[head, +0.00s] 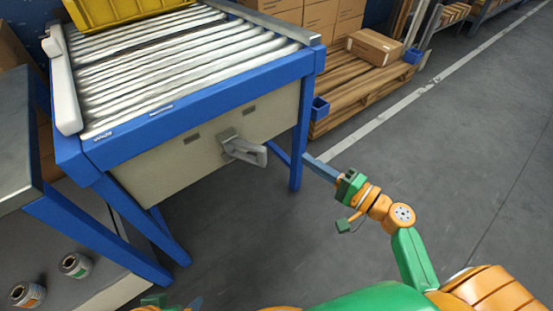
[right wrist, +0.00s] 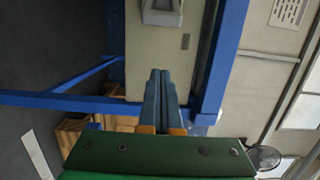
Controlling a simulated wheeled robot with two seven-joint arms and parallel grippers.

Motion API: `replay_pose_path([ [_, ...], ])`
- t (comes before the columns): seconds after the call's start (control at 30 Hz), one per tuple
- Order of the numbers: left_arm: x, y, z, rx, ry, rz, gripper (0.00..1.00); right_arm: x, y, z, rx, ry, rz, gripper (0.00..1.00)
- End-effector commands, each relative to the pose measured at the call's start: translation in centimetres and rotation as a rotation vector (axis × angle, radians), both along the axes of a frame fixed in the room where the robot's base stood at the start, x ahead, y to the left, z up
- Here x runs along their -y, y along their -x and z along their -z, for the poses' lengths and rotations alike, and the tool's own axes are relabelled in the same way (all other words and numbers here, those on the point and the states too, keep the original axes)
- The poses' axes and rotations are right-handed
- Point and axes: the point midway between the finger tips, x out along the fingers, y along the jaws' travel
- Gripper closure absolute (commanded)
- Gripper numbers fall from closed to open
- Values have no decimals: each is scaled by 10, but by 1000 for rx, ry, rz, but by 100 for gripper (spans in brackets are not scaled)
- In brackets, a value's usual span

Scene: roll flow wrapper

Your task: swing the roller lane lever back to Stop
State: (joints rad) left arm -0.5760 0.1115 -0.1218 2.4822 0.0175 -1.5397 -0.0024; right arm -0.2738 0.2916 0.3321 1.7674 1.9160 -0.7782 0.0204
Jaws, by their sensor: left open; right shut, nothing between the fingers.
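The roller lane lever (head: 243,150) is a grey handle on the beige front panel (head: 165,163) of the roller lane. Its handle points to the right in the head view. Two small dark plates sit on the panel above it, too small to read. My right gripper (head: 308,158) is shut and empty, right of the lever and apart from it, near the blue front leg. In the right wrist view, its closed fingers (right wrist: 160,75) point at the panel, with the lever (right wrist: 162,12) at the top edge. My left gripper (head: 178,303) is open, low and mostly cut off at the bottom edge.
A yellow bin (head: 118,11) stands on the rollers (head: 165,55). The blue frame leg (head: 300,130) is close to my right gripper. Boxes (head: 374,46) on a pallet stand behind. The floor to the right is clear.

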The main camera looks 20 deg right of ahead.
Motion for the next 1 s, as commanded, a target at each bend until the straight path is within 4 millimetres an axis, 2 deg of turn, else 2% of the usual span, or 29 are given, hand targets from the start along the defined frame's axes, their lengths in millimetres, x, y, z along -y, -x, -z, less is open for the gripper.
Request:
replay_pose_path([
  [0.27,0,-1,-1,5,1,0,0,-4,-7,-1,-1,-2,0,100],
  [0.5,2,-8,-2,39,6,2,0,-28,-49,-1,0,0,0,100],
  [0.7,8,-32,-11,160,26,10,0,-51,-88,0,-1,1,0,100],
  [0.9,-1,4,-1,-19,-3,-1,0,-62,-74,-1,-5,2,0,100],
  [1.0,-2,10,4,-62,-10,-4,0,-69,-66,-1,-6,0,0,100],
])
